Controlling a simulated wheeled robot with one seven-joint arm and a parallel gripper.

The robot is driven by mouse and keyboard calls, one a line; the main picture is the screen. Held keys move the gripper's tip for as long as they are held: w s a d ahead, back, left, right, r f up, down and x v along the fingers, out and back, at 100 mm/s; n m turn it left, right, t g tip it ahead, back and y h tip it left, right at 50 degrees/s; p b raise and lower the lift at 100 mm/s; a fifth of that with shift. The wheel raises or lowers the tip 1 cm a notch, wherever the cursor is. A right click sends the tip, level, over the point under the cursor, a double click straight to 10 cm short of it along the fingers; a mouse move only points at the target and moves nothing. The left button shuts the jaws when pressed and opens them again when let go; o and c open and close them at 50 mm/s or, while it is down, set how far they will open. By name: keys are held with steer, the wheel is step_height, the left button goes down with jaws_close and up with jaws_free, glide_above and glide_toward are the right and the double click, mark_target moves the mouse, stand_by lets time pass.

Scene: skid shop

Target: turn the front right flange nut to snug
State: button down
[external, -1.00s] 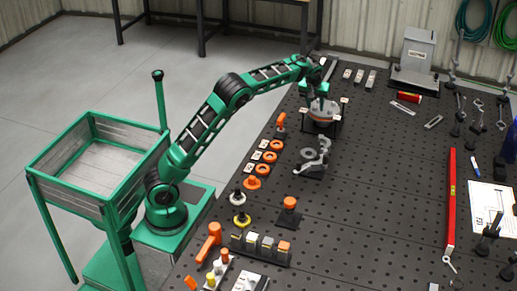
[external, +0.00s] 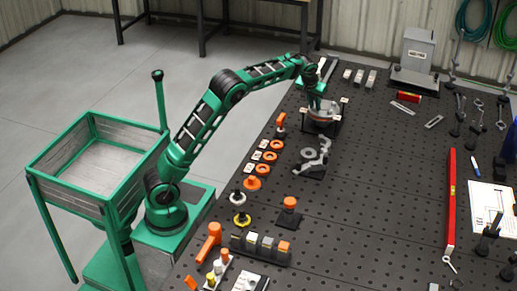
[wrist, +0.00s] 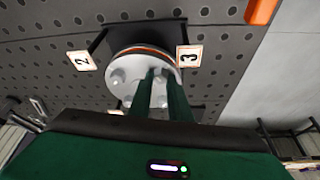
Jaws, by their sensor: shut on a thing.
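The flange (wrist: 127,68) is a pale round disc with an orange-brown ring around it and several nuts on its face, seen in the wrist view. In the external view the flange (external: 324,117) sits on a dark stand near the table's far left part. My gripper (wrist: 160,76) reaches down onto the flange face with its two green fingers close together, shut on a flange nut beside the "3" label (wrist: 189,58). The fingers hide most of that nut. In the external view my gripper (external: 314,106) is over the flange's left part.
A "2" label (wrist: 81,61) stands at the flange's other side. A metal bracket (external: 318,160) stands in front of the flange. Orange rings (external: 263,169) and knobs line the table's left edge. A red level (external: 451,200) lies to the right; the middle of the table is clear.

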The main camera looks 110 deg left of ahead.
steer(key=m+t, duration=0.1)
steer(key=m, duration=0.2)
steer(key=shift+r+m, duration=0.1)
steer(key=shift+m, duration=0.3)
steer(key=m+t+h, duration=0.1)
steer(key=m, duration=0.2)
steer(key=shift+a+m, duration=0.15)
steer(key=shift+m, duration=0.15)
steer(key=m+t+h, duration=0.1)
steer(key=m, duration=0.2)
steer(key=shift+a+m+h, duration=0.1)
steer(key=shift+m+h, duration=0.2)
steer(key=shift+a+r+m+t+h, duration=0.15)
steer(key=shift+m+h, duration=0.25)
steer(key=shift+m, duration=0.7)
steer(key=shift+d+f+m+t+h, duration=0.15)
steer(key=shift+m+h, duration=0.25)
steer(key=shift+m, duration=0.7)
steer(key=shift+r, duration=0.1)
steer(key=c, duration=1.8)
jaws_free()
steer(key=shift+a, duration=0.1)
steer(key=shift+o, duration=0.8)
steer(key=shift+s, duration=0.1)
